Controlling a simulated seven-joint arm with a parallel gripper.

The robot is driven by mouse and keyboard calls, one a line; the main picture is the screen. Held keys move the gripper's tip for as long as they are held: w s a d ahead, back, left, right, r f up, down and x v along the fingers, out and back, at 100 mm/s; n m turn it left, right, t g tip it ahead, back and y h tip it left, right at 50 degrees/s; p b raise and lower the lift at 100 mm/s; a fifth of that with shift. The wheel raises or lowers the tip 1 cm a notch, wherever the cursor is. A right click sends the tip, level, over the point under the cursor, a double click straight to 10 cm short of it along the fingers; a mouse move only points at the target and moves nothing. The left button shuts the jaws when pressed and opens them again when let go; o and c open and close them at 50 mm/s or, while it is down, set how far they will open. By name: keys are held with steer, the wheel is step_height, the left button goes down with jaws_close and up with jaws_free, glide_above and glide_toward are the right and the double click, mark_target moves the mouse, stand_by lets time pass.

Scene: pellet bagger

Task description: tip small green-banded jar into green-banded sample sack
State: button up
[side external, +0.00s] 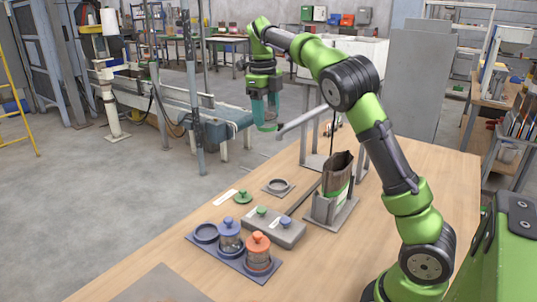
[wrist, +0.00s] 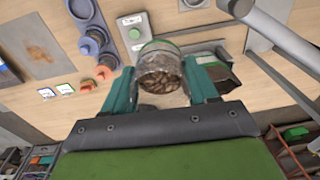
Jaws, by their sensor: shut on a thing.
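My gripper (side external: 265,112) is high above the far end of the table, left of and above the sample sack. In the wrist view its teal fingers (wrist: 160,82) are shut on a small clear jar (wrist: 161,66) with a green band. Brown pellets show inside the jar, and no lid covers its near end. The open brown sample sack (side external: 337,172) has a green band and stands upright in a grey holder (side external: 330,211). In the wrist view the sack (wrist: 222,74) lies right of the jar, partly behind the right finger.
A tray (side external: 262,276) holds jars with blue (side external: 229,228) and orange lids (side external: 257,242). A grey bar (side external: 307,120) juts out near my gripper.

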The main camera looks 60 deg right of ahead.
steer(key=s+d+f+n, duration=0.1)
steer(key=s+d+f, duration=0.1)
steer(key=s+d, duration=0.8)
steer(key=s+d+f+n, duration=0.2)
steer(key=s+d, duration=0.6)
steer(key=s, duration=0.4)
steer(key=w+a+f+n+g+h, duration=0.1)
steer(key=w+a+f+n+h, duration=0.2)
steer(key=w+a+h, duration=0.45)
steer(key=w+a+f+n+h, duration=0.25)
steer(key=w+a+h, duration=0.25)
steer(key=a+h, duration=0.5)
steer(key=w+a+r+n+t+y, duration=0.1)
steer(key=w+a+n+t, duration=0.1)
steer(key=a+n+t, duration=0.3)
steer(key=w+a+r+n+t+y, duration=0.1)
steer(key=w+a+n+t+y, duration=0.1)
steer(key=a+t, duration=0.6)
steer(key=w+a+n, duration=0.1)
steer(key=a+n, duration=0.1)
steer(key=a, duration=0.1)
steer(key=shift+w+n+t, duration=0.15)
steer(key=shift+n+t, duration=0.15)
steer(key=shift+n, duration=0.05)
